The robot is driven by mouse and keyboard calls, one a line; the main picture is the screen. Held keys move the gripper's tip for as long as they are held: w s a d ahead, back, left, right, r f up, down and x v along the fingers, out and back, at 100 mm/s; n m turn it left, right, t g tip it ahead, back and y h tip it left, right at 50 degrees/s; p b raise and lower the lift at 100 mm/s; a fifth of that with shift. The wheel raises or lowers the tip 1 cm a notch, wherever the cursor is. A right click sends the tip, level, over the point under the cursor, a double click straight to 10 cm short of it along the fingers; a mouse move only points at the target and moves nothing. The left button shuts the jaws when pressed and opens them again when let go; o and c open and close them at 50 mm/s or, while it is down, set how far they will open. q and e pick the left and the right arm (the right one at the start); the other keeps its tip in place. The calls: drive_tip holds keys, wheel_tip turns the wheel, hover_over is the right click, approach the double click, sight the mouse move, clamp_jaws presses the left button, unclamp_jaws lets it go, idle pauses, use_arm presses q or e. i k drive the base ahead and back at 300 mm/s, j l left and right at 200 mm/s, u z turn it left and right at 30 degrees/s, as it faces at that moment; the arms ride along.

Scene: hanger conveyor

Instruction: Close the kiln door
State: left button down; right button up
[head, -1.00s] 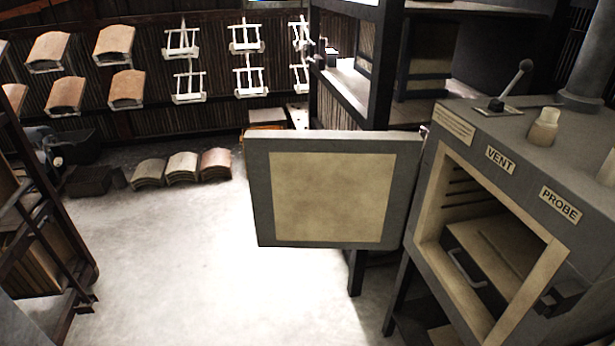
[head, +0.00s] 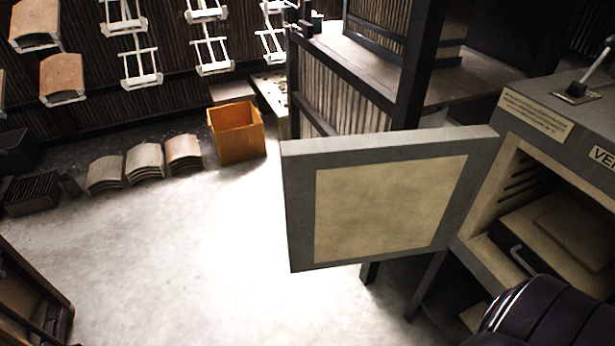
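The kiln door (head: 385,203) is a grey-framed panel with a cream inner face. It stands swung wide open to the left of the kiln (head: 541,122), hinged at the kiln's left front edge. The kiln's opening shows on the right, with a cream rim and a tray with a metal handle (head: 524,261) inside. A dark, ribbed part of my own arm shows at the lower right, in front of the kiln's lower part. Neither gripper shows, and nothing is seen touching the door.
An orange bin (head: 236,132) and stacks of curved tiles (head: 144,161) stand on the floor at the left. White hangers (head: 211,48) and tiles (head: 62,79) hang along the back. A dark rack (head: 28,300) is at the lower left. The floor left of the door is clear.

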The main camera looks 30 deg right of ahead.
sight(348, 200)
drive_tip(key=i+j, duration=0.1)
drive_tip(key=i, duration=0.3)
drive_tip(key=i+j, duration=0.15)
drive_tip(key=i, duration=0.3)
drive_tip(key=i+z, duration=0.2)
drive_tip(key=z, duration=0.2)
drive_tip(key=i+z, duration=0.2)
drive_tip(key=z, duration=0.2)
drive_tip(key=i+j+z, duration=0.15)
drive_tip(key=z, duration=0.25)
drive_tip(key=i+j+z, duration=0.15)
drive_tip(key=z, duration=0.25)
drive_tip(key=i+z, duration=0.15)
drive_tip(key=z, duration=0.35)
drive_tip(key=i+j+z, duration=0.15)
drive_tip(key=z, duration=0.35)
drive_tip(key=i+j+z, duration=0.1)
drive_tip(key=j+z, duration=0.15)
drive_tip(key=z, duration=0.25)
drive_tip(key=i+j+z, duration=0.1)
drive_tip(key=j+z, duration=0.15)
drive_tip(key=z, duration=0.2)
drive_tip(key=j+z, duration=0.25)
drive_tip(key=z, duration=0.25)
drive_tip(key=j+z, duration=0.3)
drive_tip(key=k+z, duration=0.15)
drive_tip(key=k, duration=0.75)
